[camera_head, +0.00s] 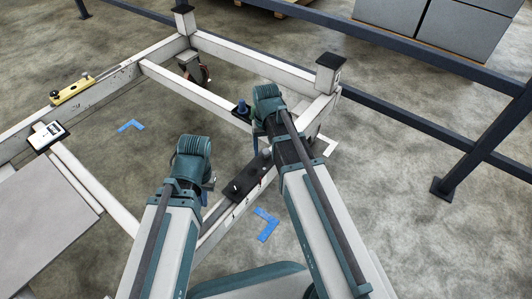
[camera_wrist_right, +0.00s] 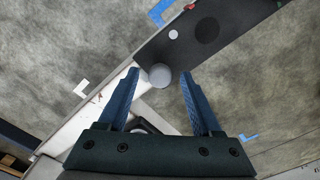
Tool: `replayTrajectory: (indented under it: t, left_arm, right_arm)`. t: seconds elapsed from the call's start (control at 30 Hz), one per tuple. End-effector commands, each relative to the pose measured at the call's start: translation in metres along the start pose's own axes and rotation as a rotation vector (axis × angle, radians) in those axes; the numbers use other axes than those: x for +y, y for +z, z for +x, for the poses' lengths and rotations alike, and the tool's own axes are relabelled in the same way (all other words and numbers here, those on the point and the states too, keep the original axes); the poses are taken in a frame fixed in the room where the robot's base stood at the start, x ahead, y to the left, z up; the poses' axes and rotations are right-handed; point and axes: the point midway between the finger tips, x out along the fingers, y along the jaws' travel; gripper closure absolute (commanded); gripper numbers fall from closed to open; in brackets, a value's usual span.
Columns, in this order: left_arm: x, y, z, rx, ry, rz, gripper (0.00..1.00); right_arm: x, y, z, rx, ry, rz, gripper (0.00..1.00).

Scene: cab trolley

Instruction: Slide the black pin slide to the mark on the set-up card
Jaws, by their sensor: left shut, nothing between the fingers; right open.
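A long black plate (camera_head: 241,181) lies on the near white beam; I take it to be part of the black pin slide. It also fills the upper middle of the right wrist view (camera_wrist_right: 225,30), with a grey round knob (camera_wrist_right: 160,76) at its end. My right gripper (camera_wrist_right: 160,72) is open, its fingertips either side of the knob in that view; contact cannot be told. My left gripper (camera_head: 209,187) is shut and empty, left of the plate. A white card with dark print (camera_head: 47,135), perhaps the set-up card, sits on the left beam; its mark is too small to read.
A yellow bar with dark knobs (camera_head: 73,91) lies on the left beam. Upright corner posts (camera_head: 330,73) rise from the frame. A dark rail (camera_head: 430,118) runs along the right. Blue tape (camera_head: 267,225) marks the floor.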

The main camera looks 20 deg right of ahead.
Motion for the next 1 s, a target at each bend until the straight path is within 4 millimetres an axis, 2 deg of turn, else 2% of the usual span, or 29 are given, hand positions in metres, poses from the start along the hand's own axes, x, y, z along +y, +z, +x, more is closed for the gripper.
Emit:
replayTrajectory:
  t: [0.23, 0.6, 1.0]
  left_arm:
    - [0.0001, 0.0, 0.0001, 0.0, 0.0, 0.001, 1.0]
    - [0.0001, 0.0, 0.0002, 0.0, 0.0, 0.0, 1.0]
    - [0.0001, 0.0, 0.0002, 0.0, 0.0, 0.001, 1.0]
  right_arm:
    - [0.0, 0.0, 0.0001, 0.0, 0.0, 0.0, 0.34]
    - [0.0, 0.0, 0.0001, 0.0, 0.0, 0.0, 1.0]
    - [0.0, 0.0, 0.0002, 0.0, 0.0, 0.0, 1.0]
